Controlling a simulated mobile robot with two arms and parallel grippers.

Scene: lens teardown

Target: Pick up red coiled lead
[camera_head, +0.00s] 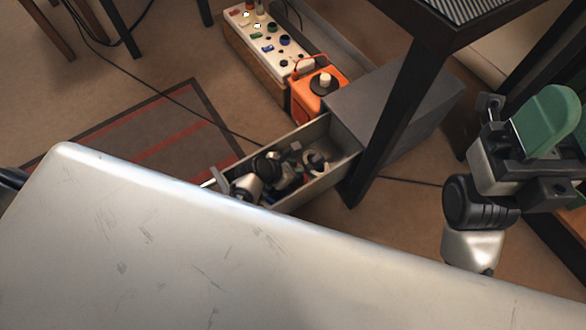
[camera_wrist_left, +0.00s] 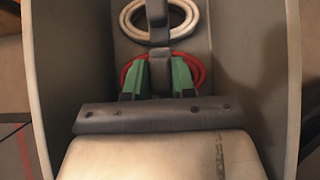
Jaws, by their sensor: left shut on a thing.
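The red coiled lead (camera_wrist_left: 198,68) lies in the open grey drawer, a red loop with a dark band across its middle. My left gripper (camera_wrist_left: 159,76) has its green fingers on either side of that band, shut on the lead. In the head view my left gripper (camera_head: 286,166) is down inside the drawer (camera_head: 325,180), and I cannot make out the red lead there. My right gripper (camera_head: 545,125) is at the right edge, up out of the drawer; one large green pad shows, and its opening is unclear.
A white coiled lead (camera_wrist_left: 128,20) lies just beyond the red one. The grey cabinet (camera_head: 400,95) and dark table leg (camera_head: 385,130) stand right of the drawer. An orange box (camera_head: 312,100) and a white socket panel (camera_head: 262,40) are behind. Cables cross the floor.

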